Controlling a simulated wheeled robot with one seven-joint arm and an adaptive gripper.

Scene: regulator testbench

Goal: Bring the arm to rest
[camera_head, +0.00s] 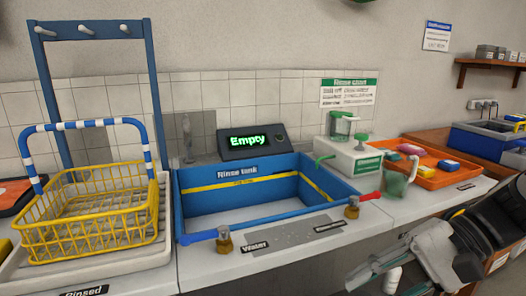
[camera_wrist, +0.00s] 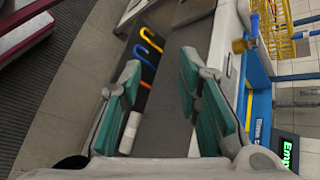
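My gripper (camera_head: 382,275) is at the lower right in the head view, in front of the counter's front edge and apart from the rinse tank. In the wrist view my gripper (camera_wrist: 160,95) shows its two green-padded fingers spread wide with nothing between them touching the pads. Past the fingers I see the floor and the counter front with hooks. The blue rinse tank (camera_head: 195,213) stands on the counter with a yellow line inside. The display (camera_head: 251,141) behind it reads "Empty".
A yellow basket (camera_head: 88,222) with a blue-and-white handle stands on a tray at left. A blue-handled valve (camera_head: 224,240) and a red-handled valve (camera_head: 352,207) sit at the tank's front. An orange tray (camera_head: 431,176) with colored pieces and a green-white dispenser (camera_head: 352,158) stand at right.

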